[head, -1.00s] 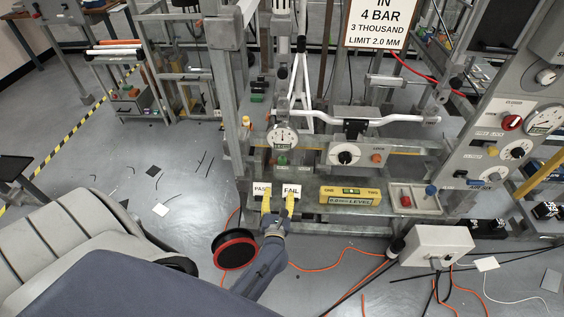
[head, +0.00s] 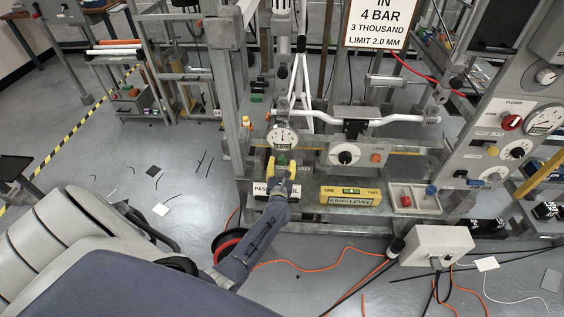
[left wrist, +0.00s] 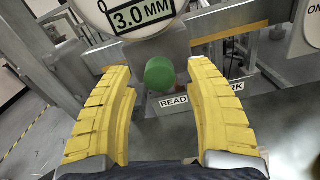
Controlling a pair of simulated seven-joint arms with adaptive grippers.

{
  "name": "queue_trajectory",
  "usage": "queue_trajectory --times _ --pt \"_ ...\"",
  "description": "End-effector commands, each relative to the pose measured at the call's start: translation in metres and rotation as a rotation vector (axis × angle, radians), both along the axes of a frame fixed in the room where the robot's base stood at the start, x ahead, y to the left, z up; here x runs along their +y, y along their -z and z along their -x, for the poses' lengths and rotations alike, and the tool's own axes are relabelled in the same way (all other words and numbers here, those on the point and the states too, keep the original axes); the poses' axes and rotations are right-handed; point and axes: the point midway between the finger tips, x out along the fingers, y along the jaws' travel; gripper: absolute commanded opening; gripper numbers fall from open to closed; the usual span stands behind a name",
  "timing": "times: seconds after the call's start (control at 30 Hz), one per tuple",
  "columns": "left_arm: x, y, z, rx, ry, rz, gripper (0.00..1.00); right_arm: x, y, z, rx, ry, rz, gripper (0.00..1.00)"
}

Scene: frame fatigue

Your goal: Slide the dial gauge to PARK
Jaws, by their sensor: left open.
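The dial gauge (head: 282,137) has a round white face and stands on the rig. In the left wrist view the lower part of its face (left wrist: 138,14) shows a "3.0 MM" label. A green knob (left wrist: 160,72) hangs below it. My left gripper (head: 283,166) has yellow fingers and is just below the gauge. In the left wrist view its fingers (left wrist: 163,95) are apart, one on each side of the green knob, with nothing held. My right gripper is not in view.
The PASS/FAIL plate (head: 260,189) lies below, partly covered by my left arm. A yellow level (head: 350,195) and a tray (head: 420,211) with red and blue knobs lie to the right. A black dial (head: 345,154) sits right of the gauge.

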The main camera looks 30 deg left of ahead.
Motion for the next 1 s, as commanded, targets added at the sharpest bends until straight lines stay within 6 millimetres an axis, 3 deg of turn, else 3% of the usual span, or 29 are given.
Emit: queue_trajectory --times 0.2,0.6,1.0 --pt "0.0061 0.0002 -0.0116 0.001 0.000 0.000 0.54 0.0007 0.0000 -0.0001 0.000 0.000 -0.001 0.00" --pt "0.0074 0.0001 -0.0137 0.001 0.000 0.000 0.55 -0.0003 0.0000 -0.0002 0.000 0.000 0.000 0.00" --pt "0.0074 0.0001 -0.0135 0.001 0.000 0.000 0.08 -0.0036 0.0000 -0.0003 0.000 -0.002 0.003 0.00"
